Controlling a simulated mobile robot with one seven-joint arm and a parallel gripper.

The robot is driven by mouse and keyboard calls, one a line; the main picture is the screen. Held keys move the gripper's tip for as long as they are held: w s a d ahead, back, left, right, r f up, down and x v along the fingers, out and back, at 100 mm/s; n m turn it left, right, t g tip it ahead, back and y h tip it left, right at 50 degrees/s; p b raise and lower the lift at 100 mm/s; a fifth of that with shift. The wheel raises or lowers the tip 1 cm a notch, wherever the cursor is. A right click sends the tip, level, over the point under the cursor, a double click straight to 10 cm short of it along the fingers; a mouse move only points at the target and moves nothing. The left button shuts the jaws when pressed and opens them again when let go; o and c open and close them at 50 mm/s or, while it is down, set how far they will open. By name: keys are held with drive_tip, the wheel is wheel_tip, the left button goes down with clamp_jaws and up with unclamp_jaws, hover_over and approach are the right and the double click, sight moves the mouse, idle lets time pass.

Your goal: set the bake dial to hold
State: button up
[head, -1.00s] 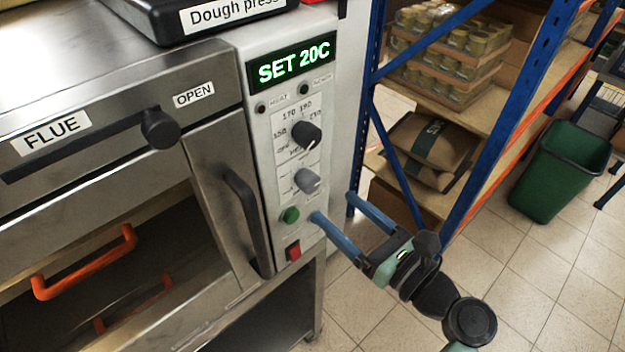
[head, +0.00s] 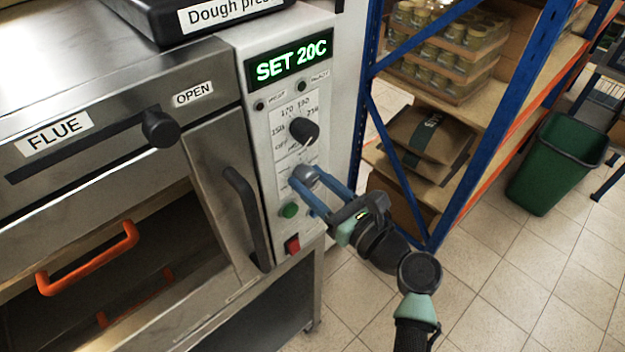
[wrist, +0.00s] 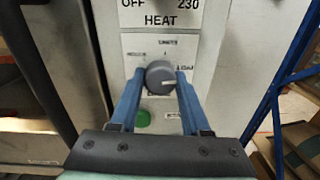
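The grey lower dial (head: 303,175) sits on the oven's control panel, below the black heat dial (head: 304,130). In the wrist view the grey dial (wrist: 159,77) has a white pointer line towards the right. The small labels around it are too blurred to read for sure. My gripper (head: 311,178) is at the grey dial, with one blue finger on each side of it; the wrist view shows both fingertips (wrist: 160,74) flanking it. Narrow gaps seem to show between the fingers and the dial. In the head view the fingers partly cover the dial.
A green button (head: 289,210) and a red switch (head: 292,244) lie just below the dial. The black oven door handle (head: 246,215) stands out to the left. A blue-framed shelf (head: 400,170) is at the right. The display (head: 290,62) reads SET 20C.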

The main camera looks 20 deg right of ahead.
clamp_jaws()
